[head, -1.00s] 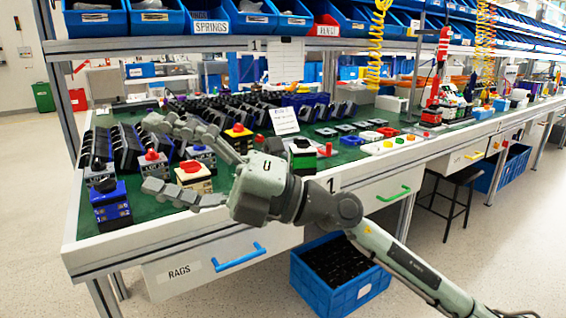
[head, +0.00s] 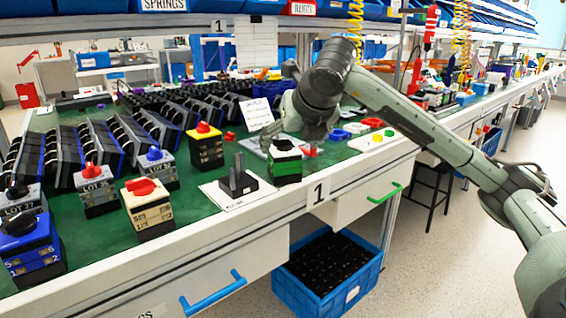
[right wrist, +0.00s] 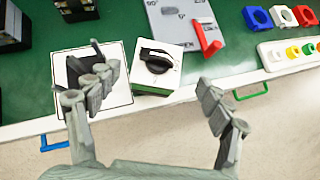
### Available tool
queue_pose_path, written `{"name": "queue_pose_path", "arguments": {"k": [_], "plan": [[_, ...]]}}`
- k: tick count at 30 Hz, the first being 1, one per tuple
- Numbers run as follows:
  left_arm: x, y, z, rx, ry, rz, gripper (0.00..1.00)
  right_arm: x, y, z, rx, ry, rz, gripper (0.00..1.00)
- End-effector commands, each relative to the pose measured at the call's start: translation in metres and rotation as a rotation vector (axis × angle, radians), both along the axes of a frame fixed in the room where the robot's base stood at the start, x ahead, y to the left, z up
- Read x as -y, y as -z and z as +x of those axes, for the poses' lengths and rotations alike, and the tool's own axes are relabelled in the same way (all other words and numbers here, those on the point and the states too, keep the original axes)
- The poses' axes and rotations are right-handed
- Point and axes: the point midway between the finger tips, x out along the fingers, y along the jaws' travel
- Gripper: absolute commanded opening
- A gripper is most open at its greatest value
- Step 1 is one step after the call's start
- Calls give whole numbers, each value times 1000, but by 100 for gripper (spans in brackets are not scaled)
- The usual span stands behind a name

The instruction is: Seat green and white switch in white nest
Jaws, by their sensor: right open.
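The green and white switch (head: 284,162) stands upright near the table's front edge. It has a green band and a black base. In the right wrist view, its white top with a black knob (right wrist: 157,62) lies between my spread fingers. The white nest (head: 355,128) is a small ring-shaped piece between a blue and a red one; it also shows at the top right of the right wrist view (right wrist: 283,16). My right gripper (right wrist: 160,82) is open and empty, above the switch; in the head view it (head: 292,132) is just behind and above the switch. My left gripper is out of view.
A black block with pegs (head: 238,183) on a white sheet is just left of the switch. A grey plate with a red lever (right wrist: 208,38) is on its right. A white strip with coloured buttons (head: 372,140) lies farther right. Other switches (head: 148,206) stand at left.

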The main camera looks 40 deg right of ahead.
Motion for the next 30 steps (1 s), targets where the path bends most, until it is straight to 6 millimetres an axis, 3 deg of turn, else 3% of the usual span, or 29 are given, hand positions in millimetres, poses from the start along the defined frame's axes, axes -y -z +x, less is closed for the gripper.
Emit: {"name": "queue_pose_path", "arguments": {"k": [9, 19, 30], "plan": [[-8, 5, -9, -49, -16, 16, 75, 7, 32, 31, -5, -2, 2, 79], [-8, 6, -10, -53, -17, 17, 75, 8, 36, 36, -1, -4, 1, 78], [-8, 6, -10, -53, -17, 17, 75, 8, 36, 36, -1, -4, 2, 32]]}}
